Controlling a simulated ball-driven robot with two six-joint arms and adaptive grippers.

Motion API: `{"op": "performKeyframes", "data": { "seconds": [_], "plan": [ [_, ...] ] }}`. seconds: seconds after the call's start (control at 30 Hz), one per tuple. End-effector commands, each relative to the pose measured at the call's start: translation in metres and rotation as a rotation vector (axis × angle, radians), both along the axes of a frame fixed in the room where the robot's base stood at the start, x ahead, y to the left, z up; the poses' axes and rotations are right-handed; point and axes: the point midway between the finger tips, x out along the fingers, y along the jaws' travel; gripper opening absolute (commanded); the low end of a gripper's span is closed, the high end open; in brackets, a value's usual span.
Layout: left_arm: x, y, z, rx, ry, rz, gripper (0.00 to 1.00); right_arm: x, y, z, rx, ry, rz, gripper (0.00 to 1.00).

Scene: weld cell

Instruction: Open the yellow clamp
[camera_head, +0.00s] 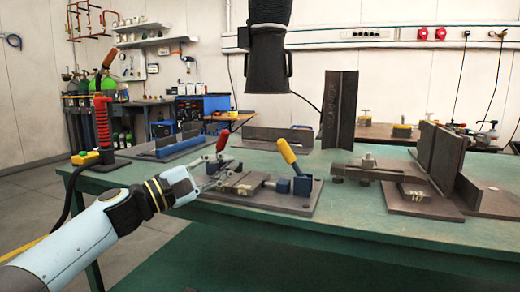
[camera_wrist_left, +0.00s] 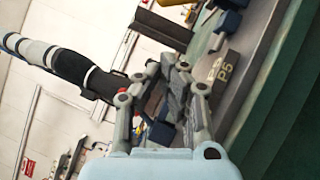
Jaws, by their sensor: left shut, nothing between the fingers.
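The yellow clamp shows as a yellow handle (camera_head: 287,150) standing up and leaning left, above its blue body (camera_head: 302,186) at the right end of a dark fixture plate (camera_head: 265,206). My left gripper (camera_head: 216,172) is shut and empty at the left end of that plate, near a red-handled clamp (camera_head: 223,141). It is well left of the yellow handle and apart from it. In the left wrist view my fingers (camera_wrist_left: 178,72) are together, beside a block marked P5 (camera_wrist_left: 226,68). I cannot identify the yellow handle there. My right gripper is out of view.
The green table (camera_head: 360,225) also holds an upright dark steel angle (camera_head: 339,108) and welded plates (camera_head: 440,152) at the right. A blue fixture (camera_head: 168,146) and a red post (camera_head: 102,120) stand left. A black hood (camera_head: 267,60) hangs above the table.

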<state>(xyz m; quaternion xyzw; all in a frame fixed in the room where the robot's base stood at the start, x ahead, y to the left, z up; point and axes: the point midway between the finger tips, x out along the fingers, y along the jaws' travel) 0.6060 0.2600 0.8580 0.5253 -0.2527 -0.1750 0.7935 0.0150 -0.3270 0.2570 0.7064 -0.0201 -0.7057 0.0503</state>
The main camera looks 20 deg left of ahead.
Motion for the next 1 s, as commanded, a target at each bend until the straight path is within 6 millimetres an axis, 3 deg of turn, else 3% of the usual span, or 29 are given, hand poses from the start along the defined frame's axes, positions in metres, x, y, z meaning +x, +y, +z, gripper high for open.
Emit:
{"op": "performKeyframes", "data": {
  "seconds": [0.23, 0.5, 1.0],
  "plan": [
    [0.044, -0.029, 0.014, -0.005, -0.002, 0.000, 0.00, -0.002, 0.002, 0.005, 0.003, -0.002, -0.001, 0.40],
    [0.047, -0.060, 0.026, -0.001, 0.000, 0.000, 0.00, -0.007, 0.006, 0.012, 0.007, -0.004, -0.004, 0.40],
    [0.048, -0.065, 0.026, 0.003, 0.001, 0.001, 0.00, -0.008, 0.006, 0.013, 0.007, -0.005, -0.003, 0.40]
  ]
}}
